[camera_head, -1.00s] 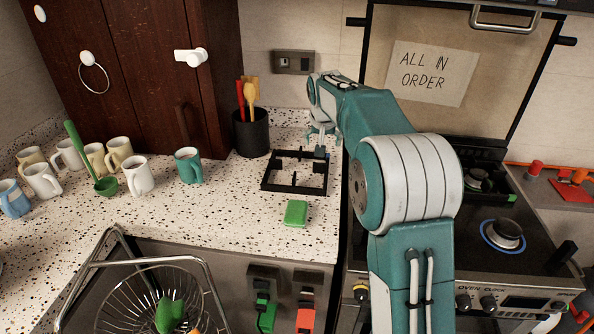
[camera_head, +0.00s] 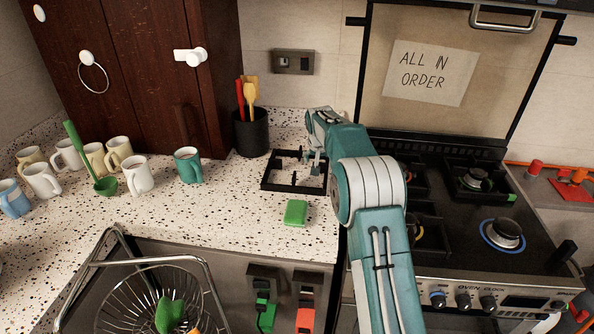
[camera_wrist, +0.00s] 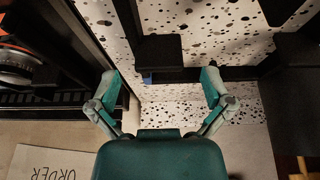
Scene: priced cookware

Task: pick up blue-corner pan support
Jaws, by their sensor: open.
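The pan support (camera_head: 291,189) is a black square frame with inward prongs, lying flat on the speckled counter left of the stove. In the wrist view its dark bar (camera_wrist: 190,75) crosses between my fingertips, and a small blue patch (camera_wrist: 147,78) shows on it. My gripper (camera_wrist: 160,76) is open, one finger on each side of that stretch of bar. In the head view my gripper (camera_head: 312,165) is over the support's right rear part, partly hidden by my arm. I cannot tell whether the fingers touch the bar.
A dark utensil pot (camera_head: 251,136) stands behind left of the support. A green sponge-like block (camera_head: 296,213) lies in front. The stove (camera_head: 470,245) is on the right, with a green-cornered support (camera_head: 511,197). Several mugs, including a teal one (camera_head: 188,166), stand left.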

